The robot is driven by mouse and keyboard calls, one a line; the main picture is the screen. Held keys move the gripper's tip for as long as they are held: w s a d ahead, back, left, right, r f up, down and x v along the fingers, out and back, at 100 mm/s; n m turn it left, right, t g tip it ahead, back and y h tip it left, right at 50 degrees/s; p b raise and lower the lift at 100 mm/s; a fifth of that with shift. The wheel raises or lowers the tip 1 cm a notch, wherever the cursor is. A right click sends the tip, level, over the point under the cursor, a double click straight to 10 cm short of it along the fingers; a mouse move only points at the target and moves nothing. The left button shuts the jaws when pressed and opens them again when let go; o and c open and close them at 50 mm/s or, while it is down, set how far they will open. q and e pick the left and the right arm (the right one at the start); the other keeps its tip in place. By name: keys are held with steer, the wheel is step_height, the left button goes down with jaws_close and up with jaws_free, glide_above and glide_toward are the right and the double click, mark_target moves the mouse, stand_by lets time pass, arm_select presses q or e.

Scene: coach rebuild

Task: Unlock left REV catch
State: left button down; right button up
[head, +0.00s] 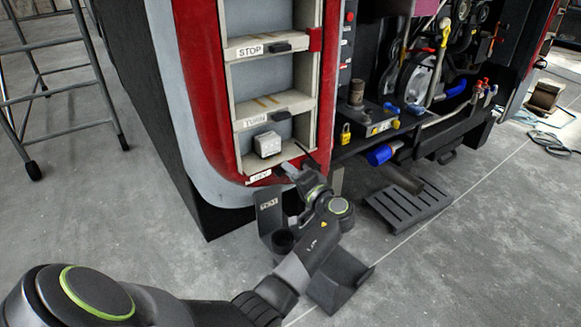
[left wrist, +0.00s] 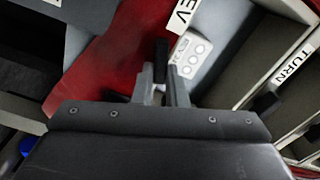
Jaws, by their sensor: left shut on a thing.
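The REV label (head: 260,176) is at the foot of the red and cream lamp frame in the head view; it also shows in the left wrist view (left wrist: 187,12). In the left wrist view the black REV catch (left wrist: 160,50) stands upright between my left gripper's fingertips (left wrist: 162,73). My left gripper (head: 293,172) is shut on this catch, at the lower right corner of the frame. In the head view the gripper mostly hides the catch. My right gripper is in neither view.
Above are the TURN catch (head: 281,116) and STOP catch (head: 281,47). A white box (head: 267,144) sits just left of my gripper; its round marks show in the wrist view (left wrist: 196,53). A slatted step (head: 410,205) and pipework are to the right. A ladder (head: 60,90) stands far left.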

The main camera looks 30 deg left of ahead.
arm_select(q)
steer(key=m+p, duration=0.2)
steer(key=m, duration=0.2)
steer(key=shift+w, duration=0.1)
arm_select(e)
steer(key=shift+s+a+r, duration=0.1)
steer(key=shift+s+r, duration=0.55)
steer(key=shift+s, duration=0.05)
arm_select(q)
steer(key=shift+f, duration=0.1)
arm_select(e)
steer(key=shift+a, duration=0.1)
arm_select(q)
steer(key=c, duration=1.5)
jaws_free()
steer(key=shift+o, duration=0.2)
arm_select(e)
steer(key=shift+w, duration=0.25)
arm_select(q)
steer(key=shift+f, duration=0.1)
